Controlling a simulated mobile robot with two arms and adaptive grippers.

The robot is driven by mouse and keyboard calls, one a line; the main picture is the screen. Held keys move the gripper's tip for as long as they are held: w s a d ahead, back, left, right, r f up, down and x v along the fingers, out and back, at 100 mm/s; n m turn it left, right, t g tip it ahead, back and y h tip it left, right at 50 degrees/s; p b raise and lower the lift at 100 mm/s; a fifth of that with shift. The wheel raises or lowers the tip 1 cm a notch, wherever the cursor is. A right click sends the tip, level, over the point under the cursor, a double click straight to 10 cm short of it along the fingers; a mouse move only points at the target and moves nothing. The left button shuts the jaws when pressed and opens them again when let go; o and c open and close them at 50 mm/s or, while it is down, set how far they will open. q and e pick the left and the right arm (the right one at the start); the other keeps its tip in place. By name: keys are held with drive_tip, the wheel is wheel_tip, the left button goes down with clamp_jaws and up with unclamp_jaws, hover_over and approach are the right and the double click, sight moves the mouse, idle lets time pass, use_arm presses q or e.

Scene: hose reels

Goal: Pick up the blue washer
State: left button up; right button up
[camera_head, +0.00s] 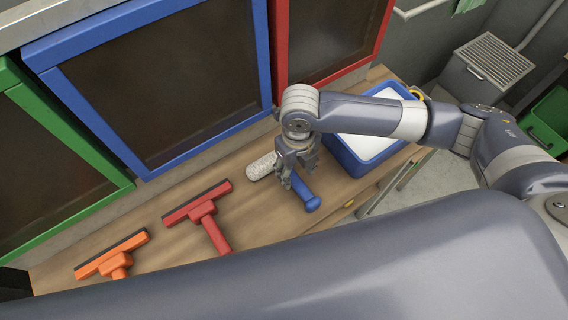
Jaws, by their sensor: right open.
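The blue washer lies on the wooden bench. Its blue handle (308,197) points toward the lower right, and its white fluffy head (262,166) shows to the left of my gripper. My right gripper (289,176) comes in from the right and points down over the washer, where the handle meets the head. Its fingers are open and hide the middle of the washer. I cannot tell whether they touch it. My left gripper is not in view.
A red squeegee (204,207) and an orange squeegee (117,258) lie to the left on the bench (160,215). A blue tub (345,160) with a white inside stands to the right, under my right arm. Blue, green and red framed panels stand behind.

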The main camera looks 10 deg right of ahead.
sight(294, 176)
drive_tip(key=f, duration=0.2)
drive_tip(key=f+p, duration=0.1)
drive_tip(key=f, duration=0.2)
drive_tip(key=shift+w+a, duration=0.1)
drive_tip(key=shift+w, duration=0.1)
drive_tip(key=shift+r, duration=0.1)
drive_tip(key=c, duration=1.1)
